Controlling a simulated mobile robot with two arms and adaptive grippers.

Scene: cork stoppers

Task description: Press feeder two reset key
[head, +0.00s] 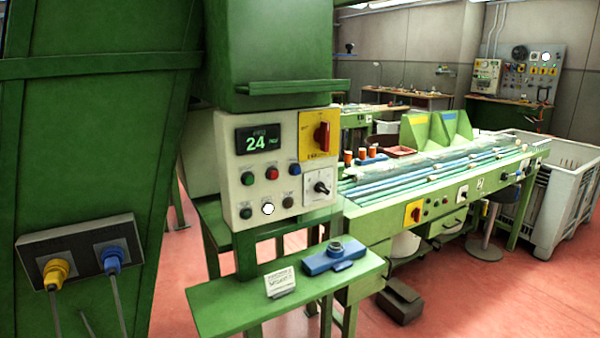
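A cream control panel (230,155) is mounted on a green machine at the centre of the head view. It carries a display (257,142) reading 24. Below the display are a green button (247,178), a red button (271,174) and a blue button (294,169). A lower row has a dark green button (246,212), a bright white button (268,209) and a dark button (288,201). To the right are a red rotary switch (322,136) and a black knob (321,187). The labels are too small to read, so I cannot tell which is feeder two's reset key. Neither gripper is in view.
A green shelf (225,305) juts out below the panel, holding a blue device (335,260) and a small white sign (280,283). A green conveyor bench (385,225) with its own buttons runs right. Sockets (80,253) are at left. Red floor (470,300) is open at front right.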

